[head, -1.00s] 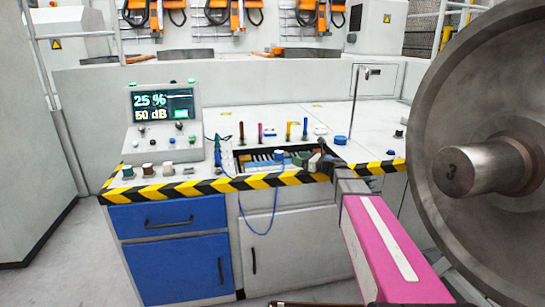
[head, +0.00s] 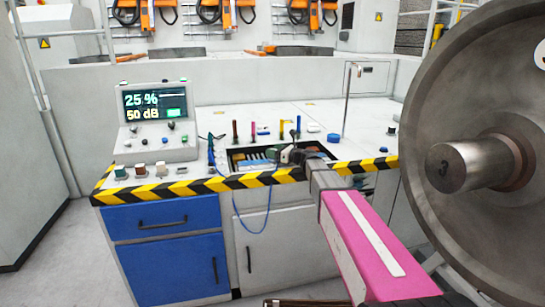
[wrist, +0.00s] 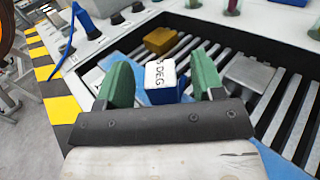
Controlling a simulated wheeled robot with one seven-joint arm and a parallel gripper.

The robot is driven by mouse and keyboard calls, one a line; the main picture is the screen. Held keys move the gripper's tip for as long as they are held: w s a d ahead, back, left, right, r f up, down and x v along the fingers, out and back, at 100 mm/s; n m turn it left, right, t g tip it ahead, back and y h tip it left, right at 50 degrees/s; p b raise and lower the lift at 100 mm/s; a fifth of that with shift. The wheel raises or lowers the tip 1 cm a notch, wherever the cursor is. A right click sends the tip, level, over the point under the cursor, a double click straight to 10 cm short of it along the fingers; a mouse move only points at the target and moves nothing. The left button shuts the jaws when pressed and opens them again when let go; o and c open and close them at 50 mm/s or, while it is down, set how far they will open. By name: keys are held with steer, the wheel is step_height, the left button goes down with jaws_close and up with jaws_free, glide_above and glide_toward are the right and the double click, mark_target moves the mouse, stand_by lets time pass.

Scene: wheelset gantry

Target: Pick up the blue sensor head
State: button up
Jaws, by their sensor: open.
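The blue sensor head (wrist: 162,95) is a small blue block with a white top lettered "5 DEG". In the wrist view it stands between the two green fingers of my gripper (wrist: 160,66). My gripper is open, with a gap showing on each side of the block. In the head view my gripper (head: 285,154) is over the recessed slatted tray (head: 235,170) at the console's front edge. There the blue sensor head is hidden or too small to make out.
A yellow block (wrist: 160,40) and a grey metal block (wrist: 249,75) sit on the slats nearby. Upright coloured pegs (head: 283,128) stand behind the tray. A blue cable (head: 236,205) hangs over the front edge. A large steel wheel (head: 440,110) stands close on the right.

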steer(key=shift+w+a, duration=0.25)
steer(key=shift+a, duration=0.2)
steer(key=c, duration=1.1)
